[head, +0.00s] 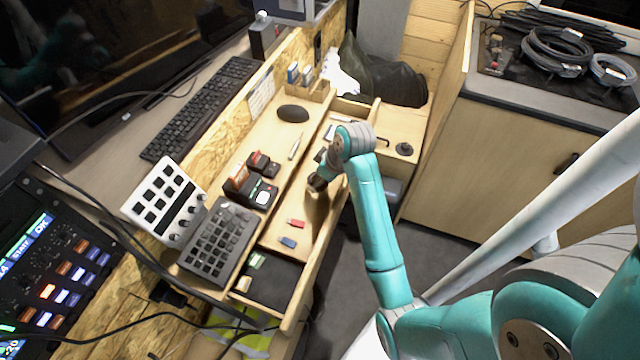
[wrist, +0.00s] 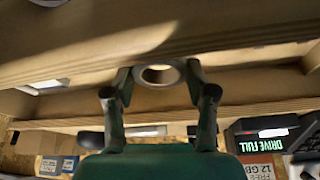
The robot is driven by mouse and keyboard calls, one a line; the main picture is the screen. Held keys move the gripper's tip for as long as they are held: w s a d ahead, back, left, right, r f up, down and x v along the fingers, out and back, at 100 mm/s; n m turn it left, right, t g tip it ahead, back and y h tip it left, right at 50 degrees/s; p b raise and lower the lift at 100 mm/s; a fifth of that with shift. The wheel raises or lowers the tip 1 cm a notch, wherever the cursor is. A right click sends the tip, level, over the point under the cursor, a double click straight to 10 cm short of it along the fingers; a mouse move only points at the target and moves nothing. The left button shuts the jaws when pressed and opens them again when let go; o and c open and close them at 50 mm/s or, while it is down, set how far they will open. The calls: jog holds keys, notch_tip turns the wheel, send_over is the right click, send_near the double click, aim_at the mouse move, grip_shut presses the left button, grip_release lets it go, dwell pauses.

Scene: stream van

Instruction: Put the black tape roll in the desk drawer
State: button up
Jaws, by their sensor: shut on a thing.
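My gripper (head: 318,182) is shut on a roll, the tape roll (wrist: 160,74), which shows between the two fingertips in the wrist view. Its pale ring and open middle are visible; its outer side is mostly hidden by the fingers. In the head view my gripper points down over the long open desk drawer (head: 306,240), and the roll is hard to make out there. A dark shadow lies on the drawer floor below the gripper. The drawer's wooden front wall crosses the upper part of the wrist view (wrist: 230,52).
A red stick (head: 296,223) and a blue stick (head: 288,242) lie in the drawer, with a dark section (head: 275,282) at its near end. A keypad (head: 219,240), a card reader (head: 262,193) and a black mouse (head: 293,113) sit on the desk alongside.

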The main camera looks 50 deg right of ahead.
jog(key=shift+f, duration=1.55)
jog(key=shift+f, duration=0.15)
jog(key=o, duration=1.2)
jog(key=shift+c, duration=0.2)
